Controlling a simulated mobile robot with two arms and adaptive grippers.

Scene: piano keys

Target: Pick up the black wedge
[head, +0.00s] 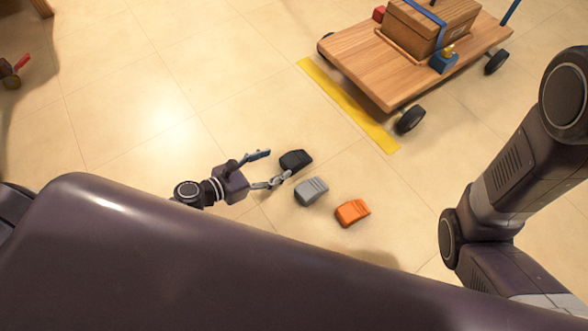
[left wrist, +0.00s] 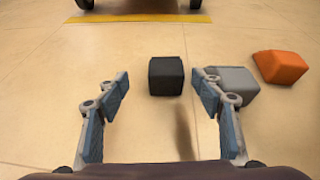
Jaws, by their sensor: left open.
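The black wedge (head: 296,160) lies on the tiled floor, leftmost in a row of three wedges. In the left wrist view the black wedge (left wrist: 166,76) is ahead, between the lines of the two fingers and beyond their tips. My left gripper (head: 272,168) is open and empty, low over the floor, its fingers pointing toward the black wedge and apart from it. It also shows in the left wrist view (left wrist: 163,88). My right gripper is not seen; only part of my right arm shows at the right.
A grey wedge (head: 311,191) and an orange wedge (head: 352,212) lie to the right of the black one. In the left wrist view the right finger overlaps the grey wedge (left wrist: 235,84). A wooden cart (head: 375,72) with a box stands behind a yellow floor strip (head: 345,103).

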